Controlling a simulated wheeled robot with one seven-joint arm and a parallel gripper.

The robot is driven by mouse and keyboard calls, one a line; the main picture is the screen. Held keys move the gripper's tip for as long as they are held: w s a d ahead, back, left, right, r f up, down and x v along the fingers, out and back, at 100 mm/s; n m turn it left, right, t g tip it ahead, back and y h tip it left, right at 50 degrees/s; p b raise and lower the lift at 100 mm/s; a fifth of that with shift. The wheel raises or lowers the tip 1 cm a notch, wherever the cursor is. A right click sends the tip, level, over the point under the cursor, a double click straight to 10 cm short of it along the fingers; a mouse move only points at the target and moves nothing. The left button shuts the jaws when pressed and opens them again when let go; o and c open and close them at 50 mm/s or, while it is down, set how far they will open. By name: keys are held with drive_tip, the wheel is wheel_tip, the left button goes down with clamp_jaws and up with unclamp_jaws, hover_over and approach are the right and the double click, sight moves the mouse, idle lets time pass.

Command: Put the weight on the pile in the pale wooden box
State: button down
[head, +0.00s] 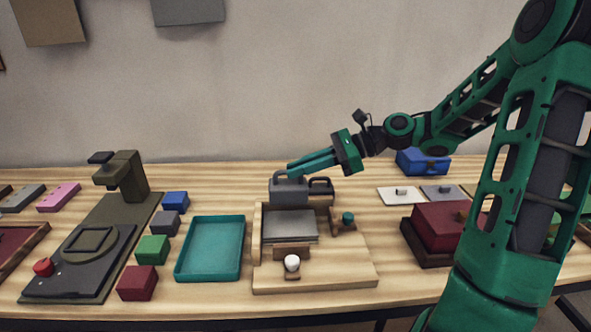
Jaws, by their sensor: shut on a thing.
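The weight (290,191) is a grey block with a loop handle on top, at the back of the pale wooden box in the head view. My gripper (290,171) reaches in from the right and is shut on its handle. The pale wooden box (318,280) stands in the middle of the table, with a raised left wall and an open-looking front. The grey pile (290,226) lies flat inside it, in front of and below the weight. I cannot tell whether the weight hangs clear or touches something below.
A dark handled block (321,187) stands right beside the weight. A teal knob (347,217) and a white knob (292,263) rise from the box. A teal tray (211,249) lies left, a dark red box (436,226) right. My arm spans the right side.

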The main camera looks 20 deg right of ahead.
sight(300, 194)
drive_tip(key=shift+f, duration=3.3)
drive_tip(key=shift+f, duration=0.45)
drive_tip(key=c, duration=1.7)
unclamp_jaws()
drive_tip(key=shift+s+f, duration=0.1)
drive_tip(key=shift+f, duration=0.05)
